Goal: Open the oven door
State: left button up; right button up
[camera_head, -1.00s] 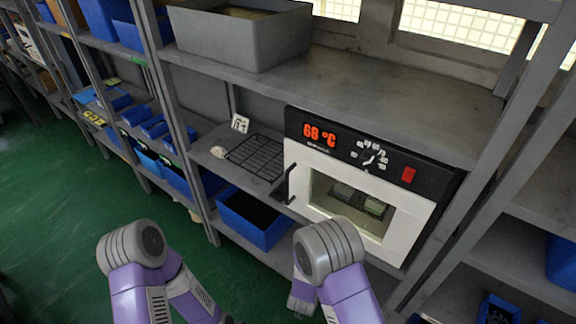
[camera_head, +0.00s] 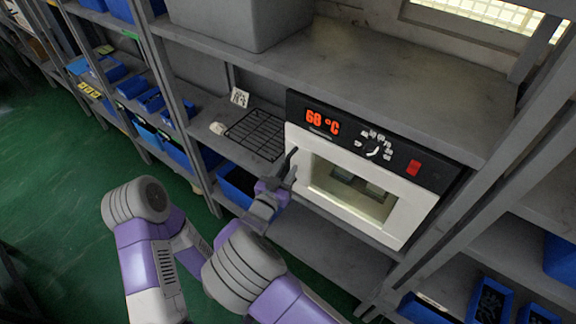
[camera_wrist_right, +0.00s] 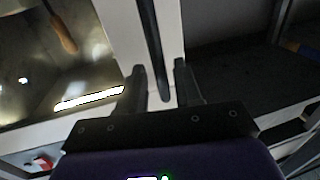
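The dark upright handle (camera_head: 291,160) is at the door's left edge. My right gripper (camera_head: 286,178) is at the handle's lower part. In the right wrist view, the two fingers (camera_wrist_right: 159,68) are spread on either side of the handle (camera_wrist_right: 153,40), with gaps showing beside it. The door's white frame (camera_wrist_right: 112,25) is close behind. My left arm is at lower left; its gripper is not visible.
A blue bin (camera_head: 236,185) is below. A grey crate (camera_head: 235,22) sits on the shelf above. Green floor (camera_head: 55,190) is clear at left.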

jog(key=shift+x, duration=0.9)
grip_shut()
